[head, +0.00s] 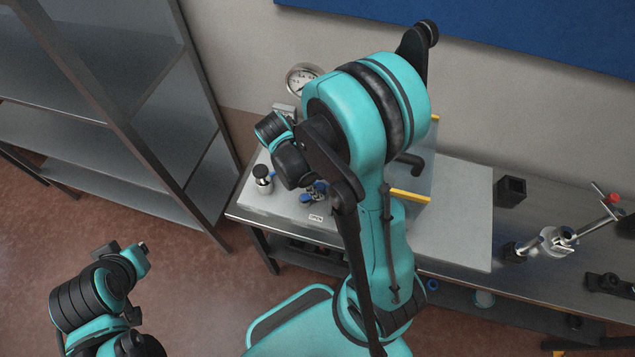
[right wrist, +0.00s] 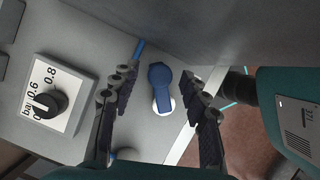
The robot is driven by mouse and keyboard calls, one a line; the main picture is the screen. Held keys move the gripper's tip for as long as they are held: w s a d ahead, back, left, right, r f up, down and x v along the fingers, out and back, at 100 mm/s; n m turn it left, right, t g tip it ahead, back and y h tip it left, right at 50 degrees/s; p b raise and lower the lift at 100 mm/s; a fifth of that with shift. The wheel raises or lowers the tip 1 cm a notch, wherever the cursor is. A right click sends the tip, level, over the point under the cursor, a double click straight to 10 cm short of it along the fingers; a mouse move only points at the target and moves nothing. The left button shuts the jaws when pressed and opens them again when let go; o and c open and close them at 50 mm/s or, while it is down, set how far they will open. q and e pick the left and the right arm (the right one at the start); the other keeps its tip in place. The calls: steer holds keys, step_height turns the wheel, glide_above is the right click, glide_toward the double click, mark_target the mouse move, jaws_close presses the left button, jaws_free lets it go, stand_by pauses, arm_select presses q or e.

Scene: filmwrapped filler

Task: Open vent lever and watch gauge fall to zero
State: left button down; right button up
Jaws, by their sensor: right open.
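A blue vent lever (right wrist: 160,78) stands on a pale round base on the grey surface in the right wrist view. My right gripper (right wrist: 162,92) is open, with one dark finger on each side of the lever and gaps visible between. Contact is not seen. In the head view my right arm reaches over the bench and hides much of the lever area; a label reading OPEN (head: 316,217) shows at the front edge. The round gauge (head: 303,78) is on the wall side, partly behind my arm; its reading is too small to tell.
A dial knob (right wrist: 47,103) marked in bar sits left of the fingers. A metal cylinder (head: 263,180) stands near the bench's left end. A clear panel with yellow edging (head: 410,196) is beside my arm. A black holder (head: 511,190) and a clamp stand (head: 557,241) are farther right.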

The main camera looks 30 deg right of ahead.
jaws_close()
steer(key=shift+s+a+f+m+g+y+b, duration=0.1)
steer(key=shift+s+m+g+y+b, duration=0.1)
steer(key=shift+m+b, duration=0.3)
steer(key=shift+s+f+m+g+y+b, duration=0.1)
steer(key=shift+s+m+y+b, duration=0.1)
steer(key=shift+m, duration=0.5)
steer(key=shift+s+a+r+m+g+y, duration=0.2)
steer(key=shift+s+m+g+y, duration=0.15)
steer(key=shift+m, duration=0.75)
jaws_free()
steer(key=shift+r, duration=0.1)
steer(key=v, duration=1.1)
steer(key=shift+a+r, duration=0.15)
steer(key=shift+r, duration=0.2)
